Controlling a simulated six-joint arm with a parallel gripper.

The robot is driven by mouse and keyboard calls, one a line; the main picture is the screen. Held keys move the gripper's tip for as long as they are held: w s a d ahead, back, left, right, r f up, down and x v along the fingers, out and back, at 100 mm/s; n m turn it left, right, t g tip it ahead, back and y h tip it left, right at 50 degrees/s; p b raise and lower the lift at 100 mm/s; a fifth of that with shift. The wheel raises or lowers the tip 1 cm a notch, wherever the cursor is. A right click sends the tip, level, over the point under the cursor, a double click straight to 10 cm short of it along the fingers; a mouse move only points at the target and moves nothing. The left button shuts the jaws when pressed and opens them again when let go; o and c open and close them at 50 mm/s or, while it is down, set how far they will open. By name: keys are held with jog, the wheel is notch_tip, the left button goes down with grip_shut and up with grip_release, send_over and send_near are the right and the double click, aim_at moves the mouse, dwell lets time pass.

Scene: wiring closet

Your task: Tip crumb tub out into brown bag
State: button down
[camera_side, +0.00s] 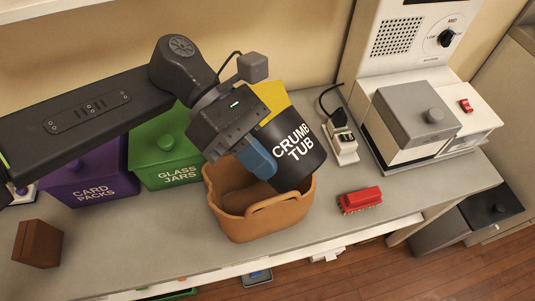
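The black crumb tub (306,156), with white lettering, is held in the air over the right part of a tan-brown open container with a handle (262,221). This is the only open brown container in view, and it looks more like a basket than a bag. The tub looks tilted; its mouth and contents cannot be made out. My gripper (258,160) is at the tub's left side, with a blue finger against it. The tub covers part of the container's far right rim, and no crumbs show.
Purple card packs (92,184) and green glass jars (168,160) bins stand behind left, with a yellow object (271,97) behind the tub. A brown block (38,243) is at left. A red object (359,200), power strip (342,147) and grey-white machine (418,118) are right.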

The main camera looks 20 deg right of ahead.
jog(key=g+h, duration=0.1)
jog(key=w+f+g+h, duration=0.1)
jog(key=g, duration=0.1)
jog(key=shift+w+a+f+g, duration=0.2)
jog(key=shift+a+f+g, duration=0.1)
jog(key=shift+a, duration=0.1)
jog(key=g+h, duration=0.1)
jog(key=w+g+h, duration=0.1)
jog(key=g, duration=0.1)
jog(key=shift+w+a+r, duration=0.15)
jog(key=shift+a+r, duration=0.05)
jog(key=shift+a, duration=0.2)
jog(key=shift+w+a+r+g+h, duration=0.25)
jog(key=shift+w+g+h, duration=0.1)
jog(key=shift+g+h, duration=0.35)
dwell(0.7)
